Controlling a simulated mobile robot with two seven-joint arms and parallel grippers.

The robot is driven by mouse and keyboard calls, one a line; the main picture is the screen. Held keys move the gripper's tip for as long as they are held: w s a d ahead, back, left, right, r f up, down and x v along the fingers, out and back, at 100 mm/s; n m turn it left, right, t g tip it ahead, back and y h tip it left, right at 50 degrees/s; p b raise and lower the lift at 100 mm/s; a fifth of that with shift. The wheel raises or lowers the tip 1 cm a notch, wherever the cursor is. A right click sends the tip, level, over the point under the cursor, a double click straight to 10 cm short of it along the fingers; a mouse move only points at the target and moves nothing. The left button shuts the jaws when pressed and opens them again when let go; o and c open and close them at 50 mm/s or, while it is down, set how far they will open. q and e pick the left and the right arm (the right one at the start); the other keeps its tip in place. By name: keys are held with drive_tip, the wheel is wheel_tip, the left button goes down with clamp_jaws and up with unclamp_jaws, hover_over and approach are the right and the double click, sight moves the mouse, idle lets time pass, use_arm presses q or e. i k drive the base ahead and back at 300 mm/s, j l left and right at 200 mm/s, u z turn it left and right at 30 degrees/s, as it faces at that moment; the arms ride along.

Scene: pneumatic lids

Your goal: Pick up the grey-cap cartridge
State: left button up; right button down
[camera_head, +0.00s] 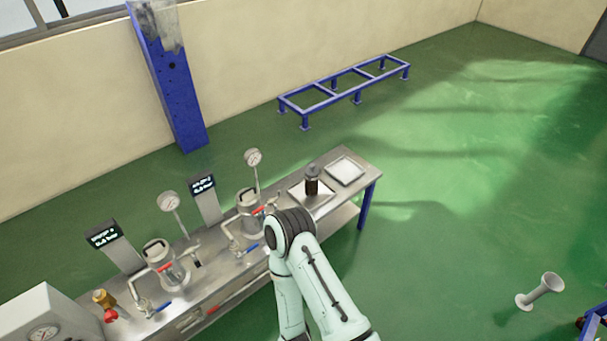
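A small dark brown cartridge (312,187) with what looks like a grey cap stands upright on the bench near its far right end. It is on or just at a pale square tray (299,191). One of my pale green arms rises from the bottom of the view, with its dark joint in front of the bench, a little below and left of the cartridge. A gap shows between this arm and the cartridge. Neither of my grippers can be seen, so what they hold is hidden.
The metal bench (366,175) carries a second, empty pale tray (345,170), two lidded vessels (250,210) with gauges, valves and dark display panels. A grey gauge box (45,318) stands at lower left. A blue frame (345,92) is on the open green floor behind.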

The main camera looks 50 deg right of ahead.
sight(312, 173)
drive_tip(key=z, duration=1.85)
drive_tip(key=u, duration=0.9)
drive_tip(key=l+u, duration=0.25)
drive_tip(key=u, duration=0.15)
drive_tip(key=i+l+u, duration=0.1)
drive_tip(key=l+u, duration=0.2)
drive_tip(key=u, duration=0.15)
drive_tip(key=l+u, duration=0.6)
drive_tip(key=k+l+u, duration=0.25)
drive_tip(key=l, duration=0.15)
drive_tip(key=l+u, duration=0.2)
drive_tip(key=k+l+u, duration=0.1)
drive_tip(key=l, duration=0.3)
drive_tip(key=k+l+u, duration=0.1)
drive_tip(key=l, duration=0.25)
drive_tip(key=k+l, duration=0.45)
drive_tip(key=l, duration=0.2)
drive_tip(key=k+l, duration=0.15)
drive_tip(key=l, duration=0.2)
drive_tip(key=k+l+u, duration=0.1)
drive_tip(key=l, duration=0.25)
drive_tip(key=k, duration=0.1)
